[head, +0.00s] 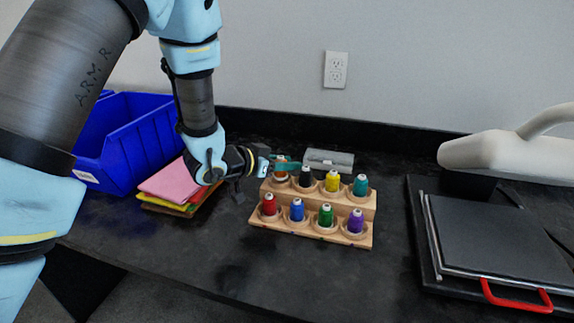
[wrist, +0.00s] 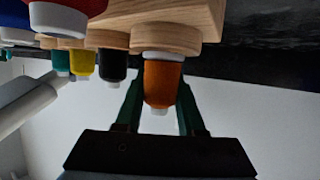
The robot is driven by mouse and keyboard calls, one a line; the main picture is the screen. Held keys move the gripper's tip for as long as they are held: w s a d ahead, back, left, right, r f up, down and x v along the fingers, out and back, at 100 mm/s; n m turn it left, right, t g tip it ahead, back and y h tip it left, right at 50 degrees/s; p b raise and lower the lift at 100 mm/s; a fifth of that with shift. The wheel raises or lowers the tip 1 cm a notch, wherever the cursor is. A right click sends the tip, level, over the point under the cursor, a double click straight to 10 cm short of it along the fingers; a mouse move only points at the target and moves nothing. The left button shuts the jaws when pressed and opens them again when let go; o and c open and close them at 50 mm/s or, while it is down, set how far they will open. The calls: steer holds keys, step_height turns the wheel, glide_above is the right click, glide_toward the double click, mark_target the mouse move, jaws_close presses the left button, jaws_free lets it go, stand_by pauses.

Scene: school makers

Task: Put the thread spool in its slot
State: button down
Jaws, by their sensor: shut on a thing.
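The wooden spool rack (head: 310,235) has two stepped rows of round slots. An orange thread spool (wrist: 160,82) is at the left end of the back row, and its top is partly hidden in the head view (head: 281,176). My gripper (head: 284,165) is shut on the orange spool, with green fingers on both sides of it in the wrist view (wrist: 160,108). The wrist view is upside down. The spool looks upright, its white base rim at its wooden slot ring (wrist: 165,38). I cannot tell whether it is fully seated.
Black (head: 306,178), yellow (head: 332,181) and teal (head: 360,185) spools stand beside it; several more fill the front row. A blue bin (head: 125,140) and folded cloths (head: 170,185) are left. A grey case (head: 329,160) lies behind. A heat press (head: 500,240) is right.

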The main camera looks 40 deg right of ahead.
steer(key=shift+f, duration=0.45)
steer(key=shift+f, duration=0.1)
steer(key=shift+f+b, duration=0.25)
steer(key=shift+b, duration=0.05)
steer(key=c, duration=0.8)
jaws_free()
